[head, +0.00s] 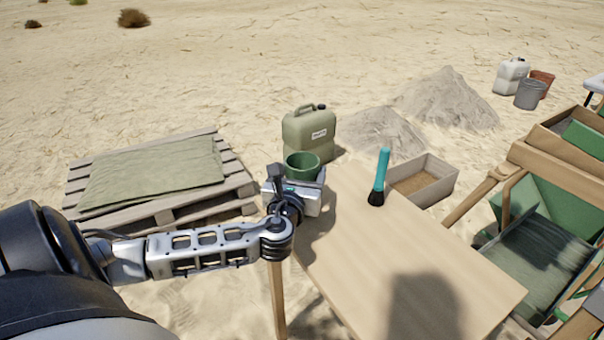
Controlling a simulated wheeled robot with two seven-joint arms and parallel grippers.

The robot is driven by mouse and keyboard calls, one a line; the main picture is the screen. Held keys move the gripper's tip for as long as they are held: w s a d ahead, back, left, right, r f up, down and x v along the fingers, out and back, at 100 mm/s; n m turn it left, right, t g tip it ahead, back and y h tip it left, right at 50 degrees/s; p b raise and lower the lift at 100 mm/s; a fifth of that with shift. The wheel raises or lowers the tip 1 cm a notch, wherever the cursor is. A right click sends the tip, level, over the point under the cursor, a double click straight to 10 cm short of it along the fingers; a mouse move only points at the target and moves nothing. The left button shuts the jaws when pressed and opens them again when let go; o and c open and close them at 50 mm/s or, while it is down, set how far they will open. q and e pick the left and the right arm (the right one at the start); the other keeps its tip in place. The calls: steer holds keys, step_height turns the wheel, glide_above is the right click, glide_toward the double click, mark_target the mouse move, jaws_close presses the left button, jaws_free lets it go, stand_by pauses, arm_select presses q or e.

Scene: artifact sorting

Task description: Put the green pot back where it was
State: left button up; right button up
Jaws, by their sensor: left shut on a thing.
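The green pot (302,162) is in the head view, at the far left corner of the wooden table (400,265). My left gripper (300,185) is at the pot and shut on it, with the arm coming in from the left. The pot looks upright, with its open rim facing up. Its lower part is hidden behind the gripper, so I cannot tell whether it touches the tabletop. My right gripper is not in view.
A teal-handled brush (380,177) stands on the table's far side. A box of sand (445,175) and a green jerrycan (309,128) stand beyond the table. A pallet with a mat (155,175) lies left. A sieve frame (545,215) stands right. Most of the tabletop is clear.

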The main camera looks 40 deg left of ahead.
arm_select(q)
steer(key=o, duration=1.5)
steer(key=shift+f, duration=0.1)
steer(key=shift+c, duration=0.2)
steer(key=shift+s+d, duration=0.1)
steer(key=v, duration=1.1)
steer(key=shift+s+d+p, duration=0.15)
steer(key=shift+s+p, duration=0.15)
steer(key=shift+s, duration=0.05)
